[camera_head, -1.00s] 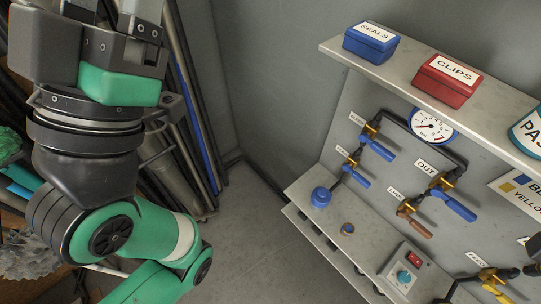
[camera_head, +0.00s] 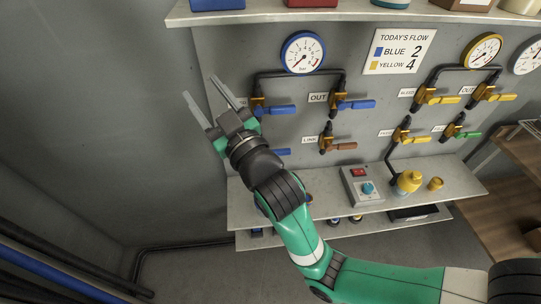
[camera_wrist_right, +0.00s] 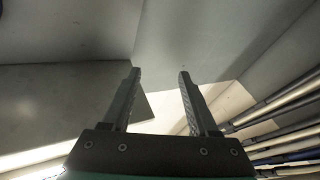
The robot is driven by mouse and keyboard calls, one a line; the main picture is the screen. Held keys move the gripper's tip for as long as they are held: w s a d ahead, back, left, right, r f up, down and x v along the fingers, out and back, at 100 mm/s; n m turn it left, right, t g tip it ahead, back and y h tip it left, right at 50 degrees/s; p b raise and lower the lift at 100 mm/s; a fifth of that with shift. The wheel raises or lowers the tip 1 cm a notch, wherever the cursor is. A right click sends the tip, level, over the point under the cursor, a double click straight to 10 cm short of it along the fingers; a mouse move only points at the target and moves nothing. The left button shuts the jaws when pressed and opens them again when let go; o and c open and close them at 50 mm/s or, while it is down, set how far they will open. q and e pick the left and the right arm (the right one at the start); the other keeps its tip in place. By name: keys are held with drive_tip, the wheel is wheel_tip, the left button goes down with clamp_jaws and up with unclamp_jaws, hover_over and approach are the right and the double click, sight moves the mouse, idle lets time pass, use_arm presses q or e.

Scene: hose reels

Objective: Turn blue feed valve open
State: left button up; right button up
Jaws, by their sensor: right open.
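Two blue-handled valves stand at the left end of the blue pipework: an upper one (camera_head: 272,111) and a lower one (camera_head: 282,152). Both handles point right, roughly level. The labels of these two are hidden or unreadable here, so I cannot tell for sure which is the feed valve. My right gripper (camera_head: 200,87) is open and empty, in front of the panel's left edge, left of both valves. Its fingers point up and left, away from the handles. In the right wrist view the open fingers (camera_wrist_right: 158,95) have nothing between them. My left gripper is not in view.
A gauge (camera_head: 303,53) hangs above. Yellow-handled valves (camera_head: 444,100) stand farther right. The lower shelf carries a control box (camera_head: 362,186). The grey wall at left is clear.

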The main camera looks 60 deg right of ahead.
drive_tip(key=d+f+g+h, duration=0.2)
drive_tip(key=d+f+g, duration=0.15)
drive_tip(key=f, duration=0.55)
drive_tip(key=n+g+h+b, duration=0.1)
drive_tip(key=n+g+h, duration=0.4)
drive_tip(key=n, duration=0.4)
approach(281, 155)
drive_tip(key=b+x, duration=0.1)
drive_tip(key=x, duration=1)
drive_tip(key=shift+r+b, duration=0.1)
drive_tip(key=shift+b, duration=0.3)
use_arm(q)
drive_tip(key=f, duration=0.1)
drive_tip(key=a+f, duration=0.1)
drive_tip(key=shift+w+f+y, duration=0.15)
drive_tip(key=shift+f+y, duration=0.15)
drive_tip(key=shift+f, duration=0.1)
use_arm(e)
clamp_jaws()
